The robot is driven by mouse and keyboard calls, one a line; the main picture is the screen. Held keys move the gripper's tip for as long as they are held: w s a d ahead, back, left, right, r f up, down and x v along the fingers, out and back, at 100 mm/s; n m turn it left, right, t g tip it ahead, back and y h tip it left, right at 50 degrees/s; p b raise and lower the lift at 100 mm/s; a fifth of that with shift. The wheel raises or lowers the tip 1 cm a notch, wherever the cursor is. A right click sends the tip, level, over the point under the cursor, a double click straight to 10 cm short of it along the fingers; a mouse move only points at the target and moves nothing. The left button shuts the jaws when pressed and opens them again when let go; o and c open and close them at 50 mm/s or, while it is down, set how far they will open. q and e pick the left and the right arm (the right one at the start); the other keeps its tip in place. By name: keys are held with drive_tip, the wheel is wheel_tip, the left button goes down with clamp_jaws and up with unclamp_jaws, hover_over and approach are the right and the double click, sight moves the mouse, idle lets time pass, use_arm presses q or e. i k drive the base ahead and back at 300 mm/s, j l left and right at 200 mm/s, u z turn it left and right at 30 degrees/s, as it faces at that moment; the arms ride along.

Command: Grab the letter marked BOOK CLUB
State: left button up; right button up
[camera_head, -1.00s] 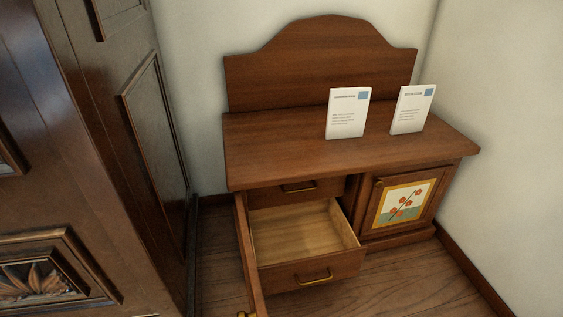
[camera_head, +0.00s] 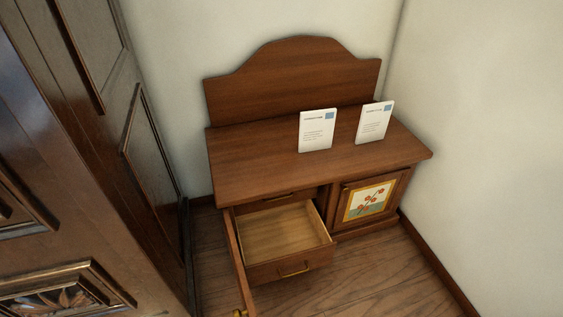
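Two white letters stand upright on top of a brown wooden cabinet (camera_head: 255,160). Each has a blue square in its top right corner. The left letter (camera_head: 316,134) is nearer the middle of the top. The right letter (camera_head: 373,125) stands a little farther right, apart from it. Their headings are too small to read surely, so I cannot tell which is marked BOOK CLUB. Neither of my grippers is in view.
An open, empty drawer (camera_head: 292,270) juts from the cabinet's front, with an open door (camera_head: 237,262) at its left. A dark armoire (camera_head: 75,180) fills the left side. Walls close in the back and right. The cabinet top's left half is clear.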

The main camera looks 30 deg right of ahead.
sight(375, 117)
drive_tip(key=z, duration=0.9)
